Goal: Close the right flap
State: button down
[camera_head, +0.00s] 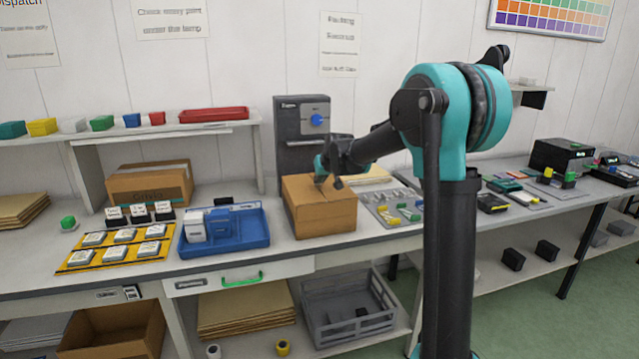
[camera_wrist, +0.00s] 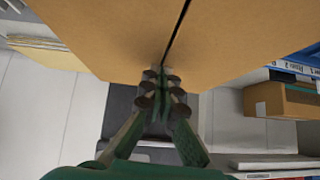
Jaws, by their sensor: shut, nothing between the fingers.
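A brown cardboard box (camera_head: 326,218) stands on the bench in the middle of the head view, left of my arm. Its top flaps look down and nearly level, with a narrow dark gap between them in the wrist view. The wrist view is turned around, so the right flap (camera_wrist: 100,35) appears on the left there and the other flap (camera_wrist: 215,40) on the right. My gripper (camera_head: 319,184) is shut and empty at the top of the box. Its fingertips (camera_wrist: 160,74) are close to the gap; I cannot tell whether they touch the cardboard.
A parts tray (camera_head: 385,215) lies to the right. A dark grey machine (camera_head: 300,130) stands behind, and another carton (camera_head: 150,187) is at the back left.

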jog(key=r, duration=0.4)
jog(key=shift+s+r, duration=0.2)
jog(key=shift+r, duration=0.1)
jog(key=v, duration=0.9)
jog(key=s+d+f+m+g+h, duration=0.1)
jog(key=s+d+f, duration=0.4)
jog(key=s+f, duration=0.5)
jog(key=s+d+f+m+g+h, duration=0.1)
jog(key=s+d+f, duration=0.5)
jog(key=s, duration=0.9)
jog(key=s+d+f+m+g+h, duration=0.1)
jog(key=s+d+f, duration=0.4)
jog(key=s+f, duration=0.8)
jog(key=shift+d+f+g, duration=0.2)
jog(key=shift+f+g, duration=0.1)
jog(key=shift+g, duration=0.4)
